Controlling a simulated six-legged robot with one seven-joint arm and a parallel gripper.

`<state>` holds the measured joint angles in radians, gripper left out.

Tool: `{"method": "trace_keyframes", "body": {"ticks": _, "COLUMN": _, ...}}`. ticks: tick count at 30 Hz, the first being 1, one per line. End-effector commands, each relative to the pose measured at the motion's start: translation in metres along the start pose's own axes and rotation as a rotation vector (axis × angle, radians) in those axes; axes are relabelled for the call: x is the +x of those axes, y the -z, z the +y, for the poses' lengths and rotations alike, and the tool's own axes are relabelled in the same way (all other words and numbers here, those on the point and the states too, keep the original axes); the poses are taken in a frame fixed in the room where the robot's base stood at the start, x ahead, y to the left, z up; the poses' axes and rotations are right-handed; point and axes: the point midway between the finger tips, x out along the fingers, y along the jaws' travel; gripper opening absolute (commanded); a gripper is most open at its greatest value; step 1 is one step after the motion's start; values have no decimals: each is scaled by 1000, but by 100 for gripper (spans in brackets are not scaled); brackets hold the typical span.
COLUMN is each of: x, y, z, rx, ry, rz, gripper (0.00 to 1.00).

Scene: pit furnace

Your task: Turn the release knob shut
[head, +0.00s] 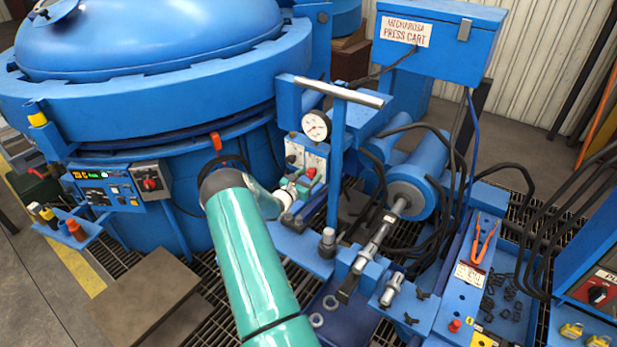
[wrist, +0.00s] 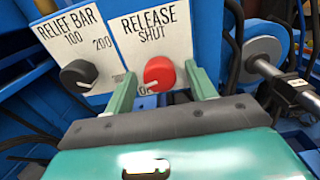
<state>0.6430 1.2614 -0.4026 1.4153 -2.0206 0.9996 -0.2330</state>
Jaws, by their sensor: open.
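The red round release knob (wrist: 159,74) sits on a white plate (wrist: 150,35) marked RELEASE and SHUT in the wrist view. A lower marking on the plate is mostly hidden. The knob's pointer direction is hard to tell. My gripper (wrist: 160,80) is open, with one teal finger on the left of the knob and the other on its right. A gap shows on the right; contact cannot be told. In the head view my gripper (head: 302,186) is at the small red knob (head: 310,172), below the pressure gauge, and my arm hides part of the panel.
A black relief knob (wrist: 78,74), on a plate marked RELIEF BAR, is close to the left finger. In the head view, a T-handled blue post (head: 338,150) and a gauge (head: 316,125) stand close by. A blue cylinder (head: 415,183) with hoses lies to the right.

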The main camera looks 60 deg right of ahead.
Motion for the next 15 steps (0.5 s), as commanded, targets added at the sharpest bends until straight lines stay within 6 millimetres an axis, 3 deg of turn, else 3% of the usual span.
{"method": "trace_keyframes", "body": {"ticks": 3, "x": 0, "y": 0, "z": 0, "rx": 0, "ry": 1, "rz": 0, "gripper": 54}}
{"method": "trace_keyframes", "body": {"ticks": 10, "x": 0, "y": 0, "z": -1, "rx": 0, "ry": 1, "rz": 0, "gripper": 11}}
{"method": "trace_keyframes", "body": {"ticks": 15, "x": 0, "y": 0, "z": -1, "rx": 5, "ry": 1, "rz": 0, "gripper": 11}}
